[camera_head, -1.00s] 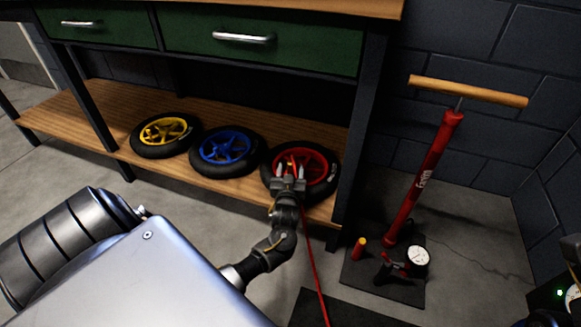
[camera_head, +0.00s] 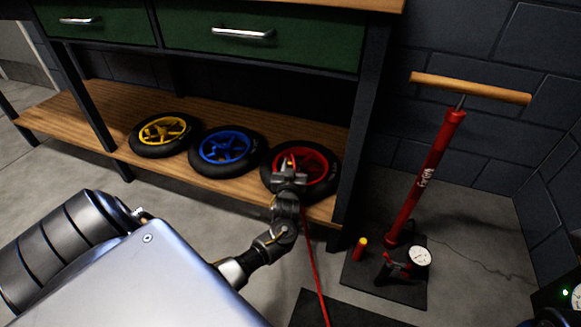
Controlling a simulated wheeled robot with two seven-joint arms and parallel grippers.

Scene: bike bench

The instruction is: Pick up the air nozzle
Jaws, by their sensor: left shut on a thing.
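My left gripper (camera_head: 289,172) is at the wheel with the red rim (camera_head: 314,160), which lies flat at the right end of the wooden shelf. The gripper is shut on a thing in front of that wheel. A red hose (camera_head: 313,262) runs from just below the gripper down to the floor. The air nozzle itself is too small and too covered by the gripper to make out clearly; the hose leads up to the jaws. My right gripper is not in view.
A wheel with a blue rim (camera_head: 226,146) and one with a yellow rim (camera_head: 163,132) lie on the shelf (camera_head: 70,118). A red floor pump (camera_head: 427,180) with a gauge (camera_head: 421,256) stands right of the bench leg (camera_head: 352,170). A small red and yellow object (camera_head: 361,248) stands beside it.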

